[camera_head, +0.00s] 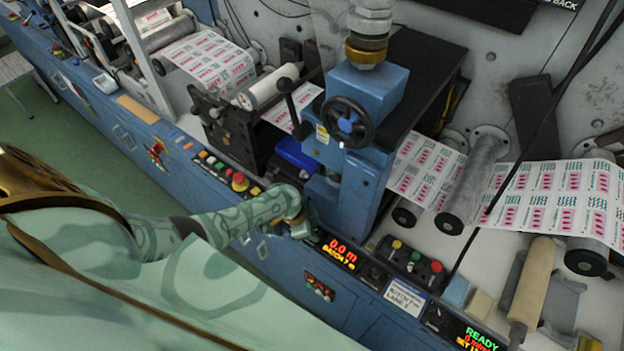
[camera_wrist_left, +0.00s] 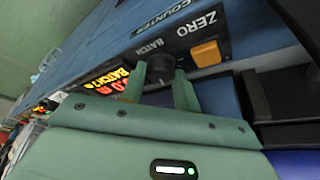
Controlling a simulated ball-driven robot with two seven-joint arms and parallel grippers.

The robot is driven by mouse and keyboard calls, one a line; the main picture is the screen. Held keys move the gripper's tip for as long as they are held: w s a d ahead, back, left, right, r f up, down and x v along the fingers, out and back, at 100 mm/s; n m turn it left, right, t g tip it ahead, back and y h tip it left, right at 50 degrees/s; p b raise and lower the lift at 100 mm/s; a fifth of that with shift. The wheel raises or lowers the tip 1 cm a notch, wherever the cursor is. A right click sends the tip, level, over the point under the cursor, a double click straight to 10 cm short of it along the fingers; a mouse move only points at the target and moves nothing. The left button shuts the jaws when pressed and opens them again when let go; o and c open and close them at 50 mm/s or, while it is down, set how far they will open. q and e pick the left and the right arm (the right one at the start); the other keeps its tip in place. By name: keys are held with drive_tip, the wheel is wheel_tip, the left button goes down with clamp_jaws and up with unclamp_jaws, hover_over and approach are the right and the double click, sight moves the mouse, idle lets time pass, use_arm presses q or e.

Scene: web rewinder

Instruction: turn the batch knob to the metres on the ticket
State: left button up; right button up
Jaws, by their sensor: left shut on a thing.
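My left gripper (camera_head: 304,232) is at the counter panel on the blue machine front, left of the lit display (camera_head: 341,253). The display shows 0.0 m in red above a BATCH line in yellow; I cannot read its figure surely. In the left wrist view the dark batch knob (camera_wrist_left: 160,68) sits under the word BATCH, and my left gripper (camera_wrist_left: 160,80) is shut on it, one finger each side. The knob's pointer cannot be made out. In the head view my gripper hides the knob. A white card (camera_head: 405,297) has small print, mostly unreadable. My right gripper is not in view.
An orange ZERO button (camera_wrist_left: 206,53) is close to the knob. Button boxes, including a red mushroom button (camera_head: 240,181), line the ledge. A blue press column with a black handwheel (camera_head: 347,122) stands behind my gripper. The printed web (camera_head: 560,190) runs over rollers.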

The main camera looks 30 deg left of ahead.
use_arm(q)
drive_tip(key=shift+s, duration=0.1)
drive_tip(key=o, duration=1)
drive_tip(key=shift+c, duration=0.2)
drive_tip(key=p+v, duration=0.5)
drive_tip(key=v, duration=1.1)
drive_tip(key=shift+r, duration=0.15)
